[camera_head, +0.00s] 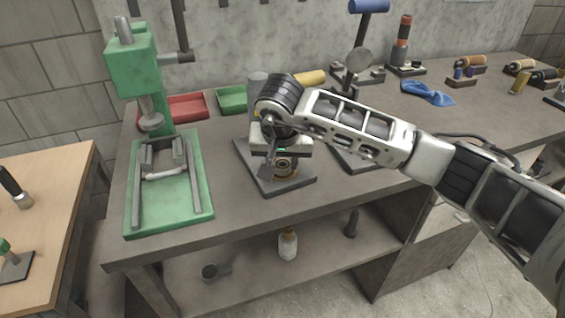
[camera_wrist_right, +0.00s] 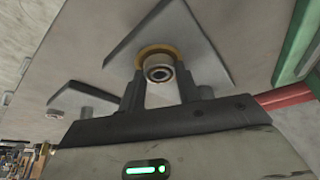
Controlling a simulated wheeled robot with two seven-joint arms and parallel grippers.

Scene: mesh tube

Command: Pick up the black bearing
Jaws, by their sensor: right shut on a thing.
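The black bearing (camera_wrist_right: 158,74) shows in the right wrist view as a small dark ring with a lighter face, between my right fingertips. A brass-coloured ring (camera_wrist_right: 146,53) lies behind it on a dark grey square plate (camera_wrist_right: 193,38). In the head view my right gripper (camera_head: 278,165) points down over that plate (camera_head: 295,184) on the workbench, and its fingers partly hide the bearing. My right gripper is shut on the bearing, low over the plate; I cannot tell whether the bearing is clear of it. My left gripper is not in view.
A green press (camera_head: 170,205) stands left on the workbench (camera_head: 228,222). Red (camera_head: 188,106) and green (camera_head: 231,99) trays sit behind. A second dark plate (camera_head: 352,160) lies right, under my arm. A blue cloth (camera_head: 428,94) and several small parts lie farther right.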

